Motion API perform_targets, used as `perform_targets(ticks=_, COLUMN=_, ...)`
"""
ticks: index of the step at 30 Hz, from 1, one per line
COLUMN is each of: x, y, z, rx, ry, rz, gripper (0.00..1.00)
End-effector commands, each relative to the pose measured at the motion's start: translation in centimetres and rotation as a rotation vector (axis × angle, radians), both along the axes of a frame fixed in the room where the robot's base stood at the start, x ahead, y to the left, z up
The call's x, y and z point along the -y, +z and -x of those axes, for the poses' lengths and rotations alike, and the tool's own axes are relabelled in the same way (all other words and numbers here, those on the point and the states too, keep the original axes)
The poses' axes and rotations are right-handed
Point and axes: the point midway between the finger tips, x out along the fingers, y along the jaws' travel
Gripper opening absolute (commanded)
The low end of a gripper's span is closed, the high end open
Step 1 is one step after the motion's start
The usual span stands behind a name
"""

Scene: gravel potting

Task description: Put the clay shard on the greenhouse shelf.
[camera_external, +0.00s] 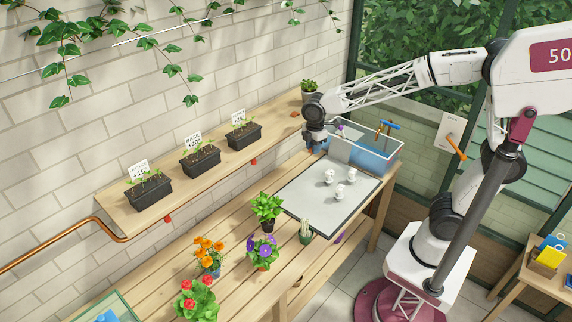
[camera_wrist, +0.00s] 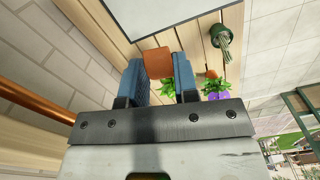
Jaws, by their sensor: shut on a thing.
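The clay shard (camera_wrist: 158,63) is a small terracotta-orange piece between the blue fingertips of my gripper (camera_wrist: 160,75) in the wrist view. My gripper is shut on it. In the external view my gripper (camera_external: 317,145) hangs near the back edge of the grey board, beside the right end of the shelf; the shard cannot be made out there. The greenhouse shelf (camera_external: 222,152) is a long wooden plank along the brick wall. It bears several labelled black seedling boxes and a potted plant at its right end.
A small orange-brown piece (camera_external: 295,114) lies on the shelf near the potted plant (camera_external: 308,86). Bare shelf shows between it and the nearest seedling box (camera_external: 243,136). Below are a grey board (camera_external: 300,198) with three white objects, a clear blue-filled basin (camera_external: 372,158) and potted flowers (camera_external: 208,256).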

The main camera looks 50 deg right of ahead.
Motion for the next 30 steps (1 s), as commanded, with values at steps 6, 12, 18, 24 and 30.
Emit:
perform_targets(ticks=6, x=-0.6, y=5.5, z=-2.3, rx=0.003, ry=0.031, rz=-0.001, gripper=0.06)
perform_targets(ticks=12, x=-0.9, y=10.7, z=-5.1, rx=0.002, ry=0.093, rz=0.000, gripper=0.06)
perform_targets(ticks=18, x=-1.0, y=13.7, z=-6.9, rx=0.001, ry=0.144, rz=0.000, gripper=0.06)
perform_targets(ticks=24, x=-1.0, y=14.4, z=-7.3, rx=0.001, ry=0.159, rz=0.000, gripper=0.06)
perform_targets(ticks=30, x=-1.0, y=14.4, z=-7.3, rx=0.000, ry=0.159, rz=0.000, gripper=0.06)
